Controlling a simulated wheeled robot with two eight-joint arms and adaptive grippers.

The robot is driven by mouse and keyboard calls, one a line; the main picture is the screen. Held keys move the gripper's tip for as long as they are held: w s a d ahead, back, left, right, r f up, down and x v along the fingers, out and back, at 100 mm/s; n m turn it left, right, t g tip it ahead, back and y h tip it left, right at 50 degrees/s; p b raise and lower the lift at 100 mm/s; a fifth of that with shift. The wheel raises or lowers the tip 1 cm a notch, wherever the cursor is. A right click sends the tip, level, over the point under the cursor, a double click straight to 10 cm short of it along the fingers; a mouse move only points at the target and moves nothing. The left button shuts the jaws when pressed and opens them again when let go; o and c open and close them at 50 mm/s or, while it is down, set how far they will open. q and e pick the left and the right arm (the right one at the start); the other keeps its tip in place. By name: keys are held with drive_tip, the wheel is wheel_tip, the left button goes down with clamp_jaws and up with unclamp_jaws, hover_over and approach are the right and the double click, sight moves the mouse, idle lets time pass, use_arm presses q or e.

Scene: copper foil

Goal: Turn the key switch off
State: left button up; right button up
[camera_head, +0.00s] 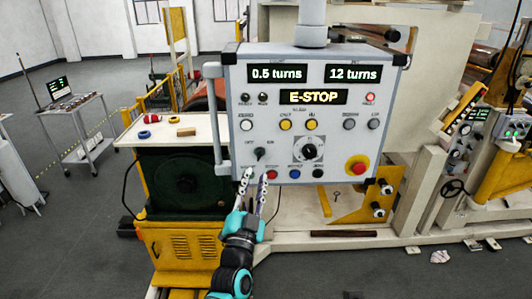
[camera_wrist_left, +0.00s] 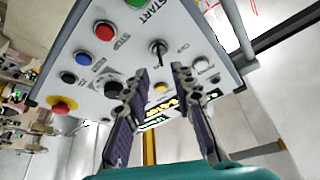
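The key switch (camera_head: 259,153) is a small dark knob on the grey control panel (camera_head: 225,110), left of the large black dial (camera_head: 310,149). In the left wrist view the key switch (camera_wrist_left: 158,47) shows beside its printed label, with a dark stem standing out from the panel. I cannot tell its exact setting. My left gripper (camera_head: 256,177) is open and empty, just below the key switch and in front of the panel's lower edge. In the left wrist view the left gripper's fingertips (camera_wrist_left: 160,75) stand apart, with the key switch beyond the gap. My right gripper is not in view.
A red button (camera_head: 271,174), a blue button (camera_head: 295,174) and a red-and-yellow emergency stop (camera_head: 357,166) sit close by on the panel. The panel's display (camera_head: 313,97) reads E-STOP. A grey side handle (camera_head: 213,120) runs along its left edge.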

sight(259, 159)
use_arm(q)
drive_tip(key=x, duration=0.7)
drive_tip(key=shift+w+a, duration=0.1)
drive_tip(key=shift+w, duration=0.05)
clamp_jaws()
